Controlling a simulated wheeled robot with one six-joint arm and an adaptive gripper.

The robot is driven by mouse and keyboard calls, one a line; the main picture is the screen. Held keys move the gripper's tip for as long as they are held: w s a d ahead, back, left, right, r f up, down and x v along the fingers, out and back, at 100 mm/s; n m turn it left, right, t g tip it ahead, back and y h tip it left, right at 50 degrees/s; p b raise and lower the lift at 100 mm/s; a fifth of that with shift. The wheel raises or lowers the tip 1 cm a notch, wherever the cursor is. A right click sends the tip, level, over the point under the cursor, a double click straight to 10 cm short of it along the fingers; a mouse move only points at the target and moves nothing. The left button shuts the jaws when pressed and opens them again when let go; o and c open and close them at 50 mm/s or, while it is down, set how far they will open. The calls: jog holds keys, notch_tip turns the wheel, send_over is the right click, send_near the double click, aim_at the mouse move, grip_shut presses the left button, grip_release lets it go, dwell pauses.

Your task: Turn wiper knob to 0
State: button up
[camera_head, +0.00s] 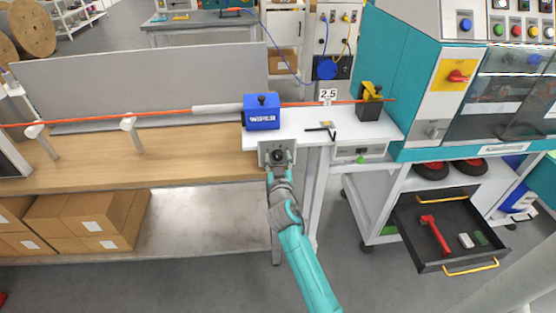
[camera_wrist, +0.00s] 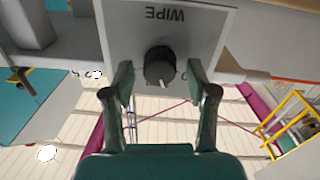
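The wiper knob (camera_wrist: 160,66) is dark and round, on a pale plate (camera_wrist: 205,35) whose "WIPE" lettering appears upside down in the wrist view. A short white mark on the knob points toward the bottom of that view. Small characters beside the knob are partly covered by the fingers and hard to read. My gripper (camera_wrist: 159,75) is open, with one finger on each side of the knob and visible gaps between. In the head view my gripper (camera_head: 279,172) is just in front of the plate (camera_head: 264,147) below the blue WIPER box (camera_head: 262,117), hiding part of it.
An orange cable (camera_head: 150,115) runs through the blue box over the wooden bench (camera_head: 190,160). A small black tool (camera_head: 321,130) lies on the white top at right. A teal machine (camera_head: 405,80) and an open drawer (camera_head: 470,263) stand farther right.

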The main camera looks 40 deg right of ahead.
grip_shut()
jog(key=shift+n, duration=0.4)
jog(key=n, duration=0.3)
jog(key=shift+a+f+n, duration=0.1)
jog(key=shift+n, duration=2)
jog(key=shift+o, duration=1)
grip_release()
